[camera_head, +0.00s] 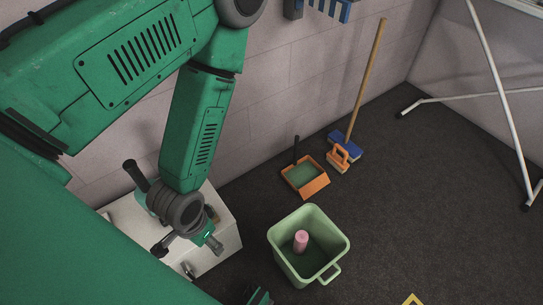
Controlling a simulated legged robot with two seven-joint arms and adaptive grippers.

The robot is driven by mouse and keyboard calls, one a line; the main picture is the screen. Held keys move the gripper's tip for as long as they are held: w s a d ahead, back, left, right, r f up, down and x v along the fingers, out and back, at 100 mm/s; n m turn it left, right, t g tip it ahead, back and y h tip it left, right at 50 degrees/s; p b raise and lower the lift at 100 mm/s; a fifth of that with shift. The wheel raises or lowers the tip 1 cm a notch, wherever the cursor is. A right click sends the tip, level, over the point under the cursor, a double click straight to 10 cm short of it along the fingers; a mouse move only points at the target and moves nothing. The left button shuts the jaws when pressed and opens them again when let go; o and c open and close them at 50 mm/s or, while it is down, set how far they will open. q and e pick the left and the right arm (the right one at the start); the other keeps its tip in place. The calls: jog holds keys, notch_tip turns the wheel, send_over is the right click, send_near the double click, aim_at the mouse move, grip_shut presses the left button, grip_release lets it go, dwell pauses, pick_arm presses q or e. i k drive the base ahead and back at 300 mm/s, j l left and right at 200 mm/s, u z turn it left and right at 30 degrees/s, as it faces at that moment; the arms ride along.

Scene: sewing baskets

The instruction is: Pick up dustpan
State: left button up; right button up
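The dustpan (306,180) is orange with a greenish inside and a dark upright handle. It lies on the dark floor near the wall, right of my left arm. My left gripper (188,246) points down over a white box, left of the dustpan and well apart from it. Its fingers look spread, with nothing clearly held between them. A small green and dark part at the bottom edge may belong to my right gripper (260,297); its fingers cannot be made out.
A green bucket (284,262) with a pink cylinder (301,241) stands in front of the dustpan. The white box (221,236) is under my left gripper. A white metal frame (497,80) stands at right; floor there is clear.

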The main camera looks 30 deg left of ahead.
aim_at(305, 176)
jog(key=u, duration=0.6)
jog(key=k+l+u, duration=0.1)
jog(key=k+l, duration=0.3)
jog(key=i+l+u, duration=0.15)
jog(key=l, duration=0.75)
jog(key=l+u, duration=0.15)
jog(key=l, duration=0.75)
jog(key=i+l+u, duration=0.1)
jog(key=i+l, duration=0.15)
jog(key=i+l+u, duration=0.15)
jog(key=l, duration=0.2)
jog(key=i+l+u, duration=0.1)
jog(key=i+l, duration=0.2)
jog(key=i+l+u, duration=0.1)
jog(key=l, duration=0.3)
jog(key=i+l+u, duration=0.15)
jog(key=i+l, duration=0.15)
jog(key=i, duration=0.25)
jog(key=i+l+u, duration=0.1)
jog(key=i, duration=0.35)
jog(key=i+l, duration=0.3)
jog(key=i+j+u, duration=0.05)
jog(key=i, duration=0.05)
